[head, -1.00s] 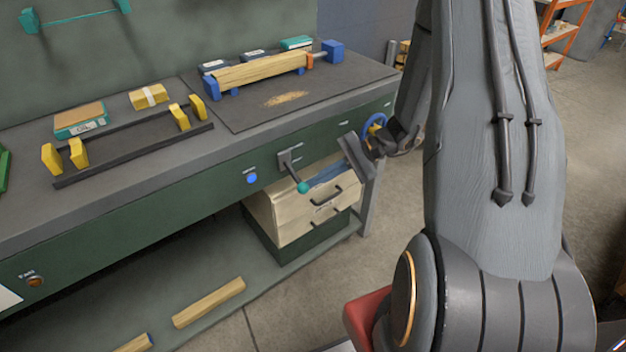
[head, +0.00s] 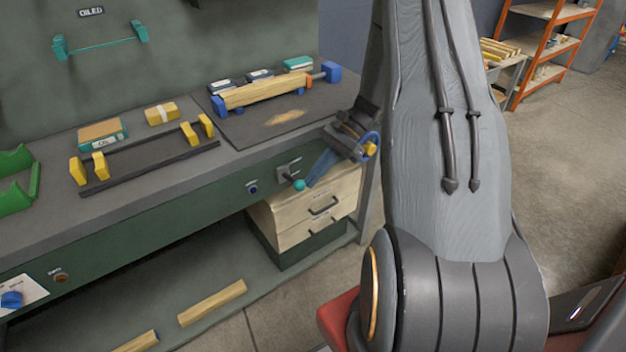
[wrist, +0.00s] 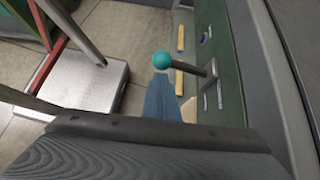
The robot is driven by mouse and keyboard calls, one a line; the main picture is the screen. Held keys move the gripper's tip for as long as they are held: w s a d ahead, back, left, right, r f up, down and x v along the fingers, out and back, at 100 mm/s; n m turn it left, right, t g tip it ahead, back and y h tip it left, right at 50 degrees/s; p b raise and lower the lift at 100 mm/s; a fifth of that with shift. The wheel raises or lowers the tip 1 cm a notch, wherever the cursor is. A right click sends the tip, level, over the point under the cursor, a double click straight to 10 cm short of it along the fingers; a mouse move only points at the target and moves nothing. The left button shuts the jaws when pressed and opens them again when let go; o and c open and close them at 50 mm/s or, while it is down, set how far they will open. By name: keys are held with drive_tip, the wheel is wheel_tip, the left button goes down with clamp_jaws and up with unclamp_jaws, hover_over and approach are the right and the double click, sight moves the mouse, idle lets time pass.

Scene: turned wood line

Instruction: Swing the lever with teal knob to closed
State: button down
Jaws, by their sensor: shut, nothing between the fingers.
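In the wrist view the teal knob (wrist: 162,60) is just beyond my fingertips, and the lever arm (wrist: 190,68) runs right to the panel. My gripper (head: 311,182) is shut and empty, its blue-grey fingers pointing down beside the knob's right side. The fingers also show in the wrist view (wrist: 161,82). I cannot tell whether the tips touch the knob. The lever's plate markings are too small to read.
A wooden drawer unit (head: 290,223) stands below the lever. A dark blue button (head: 253,188) is on the panel to the left. The bench top (head: 228,158) above holds a clamped wood piece (head: 262,93) and a yellow-posted rack (head: 150,168).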

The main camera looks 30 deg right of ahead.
drive_tip(key=shift+w+r+g, duration=0.1)
drive_tip(key=shift+r+g, duration=0.15)
drive_tip(key=shift+g, duration=0.05)
drive_tip(key=shift+r, duration=0.1)
drive_tip(key=shift+r+p, duration=0.55)
drive_tip(key=shift+r, duration=0.15)
drive_tip(key=shift+f, duration=0.1)
